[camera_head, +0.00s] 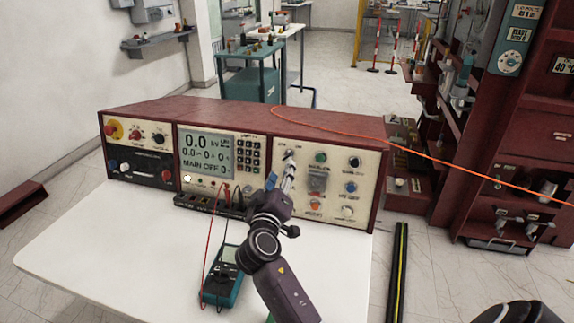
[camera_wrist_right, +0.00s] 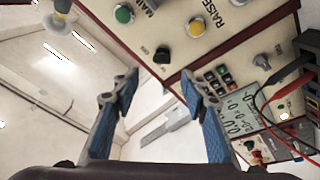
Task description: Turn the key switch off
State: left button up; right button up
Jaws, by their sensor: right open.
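The key switch (camera_wrist_right: 162,54) is a small black switch near the edge of the cream control panel (camera_head: 335,165). In the wrist view it is ahead of and between my right gripper's fingertips (camera_wrist_right: 159,76), with a gap around it. The fingers have blue pads and are spread apart with nothing between them. In the head view my right gripper (camera_head: 281,173) is in front of the panel's right section, at its upper left. It partly covers the switch there, so the key's angle is hard to read. The display (camera_head: 206,152) reads MAIN OFF.
Green (camera_wrist_right: 124,14) and yellow (camera_wrist_right: 195,27) buttons are close to the switch. A teal multimeter (camera_head: 222,277) with red and black leads lies on the white table (camera_head: 120,245). An orange cable (camera_head: 420,155) crosses on the right. Red shelving (camera_head: 500,150) stands at the right.

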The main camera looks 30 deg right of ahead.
aim_at(286, 158)
jog(key=p+x, duration=0.1)
jog(key=x, duration=0.7)
jog(key=shift+d+f, duration=0.1)
jog(key=shift+f, duration=0.1)
pick_arm(q)
jog(key=shift+w+r, duration=0.1)
jog(key=shift+r, duration=0.25)
pick_arm(e)
grip_shut()
pick_arm(q)
jog(key=shift+d, duration=0.15)
